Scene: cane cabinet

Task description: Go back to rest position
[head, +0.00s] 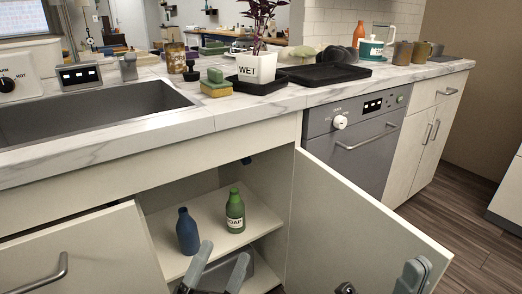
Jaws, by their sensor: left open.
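The cane cabinet under the sink stands open. Its right door (350,218) is swung out, and its left door (85,255) is at the lower left. A blue bottle (188,232) and a green soap bottle (235,211) stand upright on the inner shelf (210,215). My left gripper (216,268) is in front of the cabinet opening, below the bottles in the picture. Its fingers are apart with nothing seen between them. Parts of my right gripper (380,282) show at the bottom edge by the right door. It is mostly cut off, so its jaw state is unclear.
A steel sink (95,105) is set in the marble counter (255,112). The counter holds a plant in a white pot (257,68), a sponge (214,88), a black tray (311,76) and mugs (402,53). A dishwasher (352,140) is beyond the right door. Wood floor is clear at right.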

